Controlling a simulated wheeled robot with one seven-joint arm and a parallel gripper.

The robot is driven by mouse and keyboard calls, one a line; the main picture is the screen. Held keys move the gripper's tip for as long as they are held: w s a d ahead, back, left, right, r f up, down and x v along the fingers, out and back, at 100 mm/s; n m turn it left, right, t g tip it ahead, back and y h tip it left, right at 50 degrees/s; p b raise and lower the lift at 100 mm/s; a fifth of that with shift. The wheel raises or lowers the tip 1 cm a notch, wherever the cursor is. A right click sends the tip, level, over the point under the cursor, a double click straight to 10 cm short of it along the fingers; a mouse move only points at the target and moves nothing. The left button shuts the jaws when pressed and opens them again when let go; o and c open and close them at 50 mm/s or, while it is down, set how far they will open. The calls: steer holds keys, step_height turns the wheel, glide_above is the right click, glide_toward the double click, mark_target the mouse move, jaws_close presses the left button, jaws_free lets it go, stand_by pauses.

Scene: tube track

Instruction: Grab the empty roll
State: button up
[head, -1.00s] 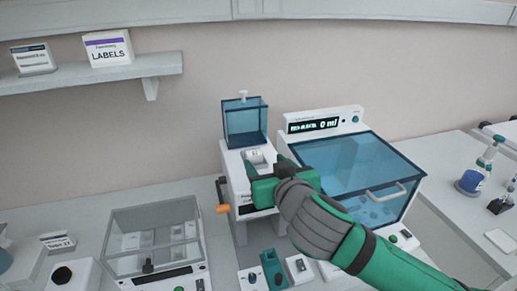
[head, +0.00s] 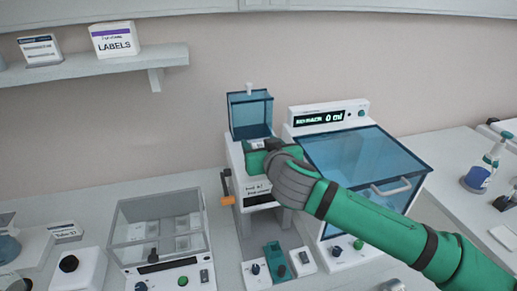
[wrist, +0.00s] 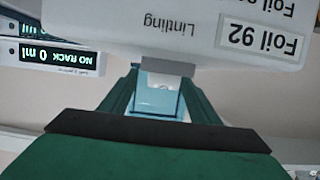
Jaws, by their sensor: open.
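The white foil machine (head: 236,158) has a clear blue box (head: 250,117) at its top back. My gripper (head: 257,147) is at the machine's upper recess, just in front of that box. It covers most of the recess, so the empty roll cannot be made out clearly. In the wrist view my gripper (wrist: 160,85) shows two green fingers spread apart, with pale blue and white parts visible between them. A grey piece (wrist: 168,66) lies across the fingertips; I cannot tell whether it is the roll. The machine's labelled white face (wrist: 200,28) appears upside down.
An orange-handled crank (head: 227,200) sticks out on the machine's left. A dispenser with a blue lid (head: 365,165) stands close on the right. A clear-lidded box (head: 160,228) is at front left. Small switch boxes (head: 275,258) stand in front.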

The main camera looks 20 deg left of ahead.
steer(key=shift+s+a, duration=0.1)
steer(key=shift+a, duration=0.05)
steer(key=shift+c, duration=0.3)
steer(key=shift+a, duration=0.1)
steer(key=c, duration=1)
steer(key=shift+c, duration=0.2)
